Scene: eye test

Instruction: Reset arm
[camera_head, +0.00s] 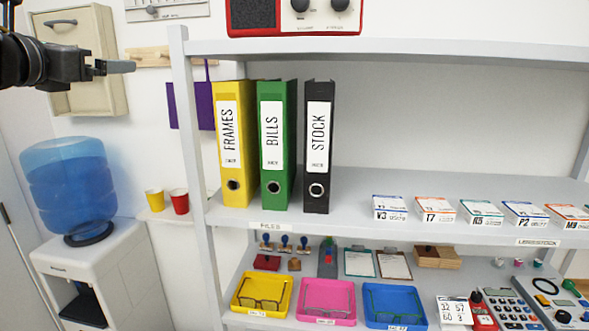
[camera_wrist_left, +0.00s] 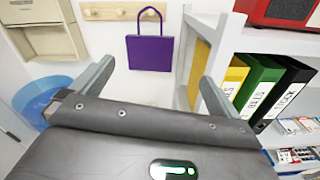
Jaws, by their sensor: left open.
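My left gripper (camera_head: 118,67) is at the upper left of the head view, in front of a beige wall box and left of the shelf's post. In the left wrist view my left gripper (camera_wrist_left: 156,76) shows two fingers spread wide apart with nothing between them. Beyond the fingers, a purple bag (camera_wrist_left: 150,53) hangs on the wall from a wooden peg rail (camera_wrist_left: 122,13). My right gripper is in neither view.
A grey shelf (camera_head: 420,187) holds yellow (camera_head: 250,150), green (camera_head: 273,190) and black (camera_head: 318,205) binders and several small boxes. Coloured trays (camera_head: 328,300) are below. A water cooler (camera_head: 68,185) and two cups (camera_head: 180,201) are at left.

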